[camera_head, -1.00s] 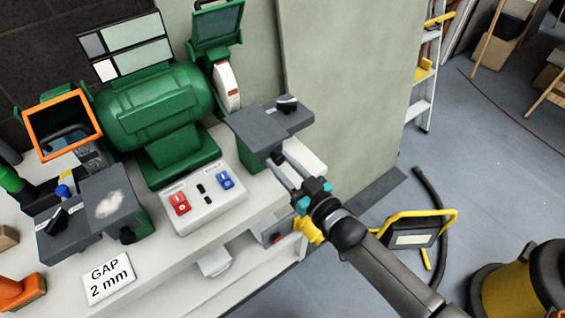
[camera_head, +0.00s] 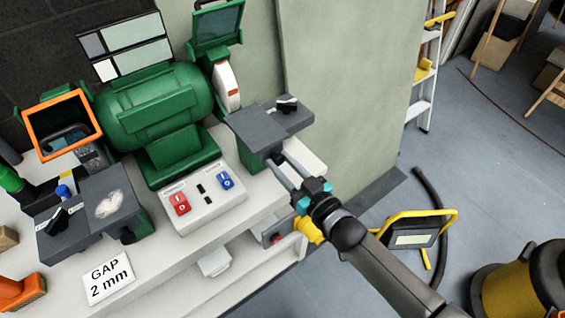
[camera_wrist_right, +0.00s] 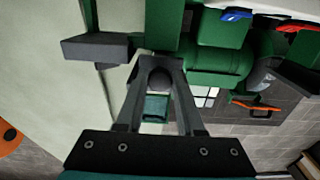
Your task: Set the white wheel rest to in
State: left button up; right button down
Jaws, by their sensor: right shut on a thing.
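The green bench grinder (camera_head: 155,105) stands on the pale bench. Its white wheel (camera_head: 227,88) shows at the right end, under a raised green eye shield (camera_head: 217,32). The white wheel's rest is a dark grey plate (camera_head: 255,124) in front of that wheel, with a small black lever (camera_head: 287,105) on top. My right gripper (camera_head: 277,163) reaches in from the lower right and is shut on a dark knob below the rest's front edge. In the right wrist view the fingers close around this round dark knob (camera_wrist_right: 160,80). The exact wheel-to-rest gap is too small to tell. My left gripper is out of view.
A switch box (camera_head: 202,200) with red and blue switches sits in front of the grinder. The left rest (camera_head: 108,203) and an orange-framed shield (camera_head: 62,124) are at left. A "GAP 2 mm" card (camera_head: 108,278) lies on the bench. A yellow work lamp (camera_head: 412,238) stands on the floor.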

jog(key=shift+b+x, duration=0.35)
jog(key=shift+x, duration=0.8)
jog(key=c, duration=0.5)
grip_release()
jog(key=p+v, duration=0.2)
jog(key=v, duration=1.3)
